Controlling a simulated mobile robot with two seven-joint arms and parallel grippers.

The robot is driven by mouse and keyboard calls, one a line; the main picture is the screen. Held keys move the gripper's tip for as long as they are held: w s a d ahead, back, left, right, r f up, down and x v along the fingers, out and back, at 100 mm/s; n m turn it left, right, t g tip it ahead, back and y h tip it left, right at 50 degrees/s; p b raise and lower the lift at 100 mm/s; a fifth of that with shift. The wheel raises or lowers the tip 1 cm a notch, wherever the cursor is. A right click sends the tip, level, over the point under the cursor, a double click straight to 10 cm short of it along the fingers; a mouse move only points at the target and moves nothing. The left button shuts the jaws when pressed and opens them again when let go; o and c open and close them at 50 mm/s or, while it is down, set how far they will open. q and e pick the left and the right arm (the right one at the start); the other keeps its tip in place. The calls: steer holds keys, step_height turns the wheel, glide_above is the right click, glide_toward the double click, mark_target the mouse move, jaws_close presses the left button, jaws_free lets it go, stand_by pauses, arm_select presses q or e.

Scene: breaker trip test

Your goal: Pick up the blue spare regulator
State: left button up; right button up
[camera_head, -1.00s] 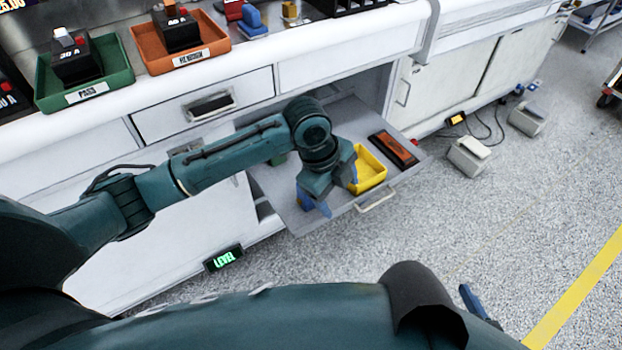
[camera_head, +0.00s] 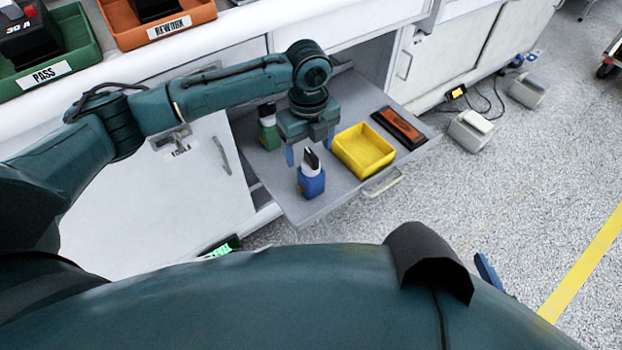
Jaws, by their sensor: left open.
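The blue spare regulator (camera_head: 312,182) stands upright near the front left of the pulled-out drawer (camera_head: 338,202). It has a blue base, a pale middle and a black top. My left gripper (camera_head: 310,150) is over the drawer, just behind and above the regulator, with its fingers pointing down. It is open and holds nothing. The regulator's top shows in front of the gap between the fingers; I cannot tell whether they touch it. My right gripper is not clearly in view; only a blue piece (camera_head: 487,272) shows at the lower right.
A green regulator (camera_head: 269,128) stands behind the gripper in the drawer. A yellow bin (camera_head: 364,150) is close on the right, with an orange and black item (camera_head: 400,128) beyond it. A green PASS tray (camera_head: 85,50) and an orange REWORK tray (camera_head: 190,20) sit on the bench.

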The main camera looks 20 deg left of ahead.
mark_target(311, 154)
arm_select(q)
steer(key=shift+w+d+f+b, duration=0.1)
steer(key=shift+f+b, duration=0.25)
steer(key=shift+f, duration=1.05)
steer(key=shift+w+d+f+b, duration=0.1)
steer(key=shift+f+b, duration=0.2)
steer(key=shift+f, duration=1.05)
steer(key=shift+c, duration=0.3)
steer(key=shift+r, duration=0.1)
jaws_close()
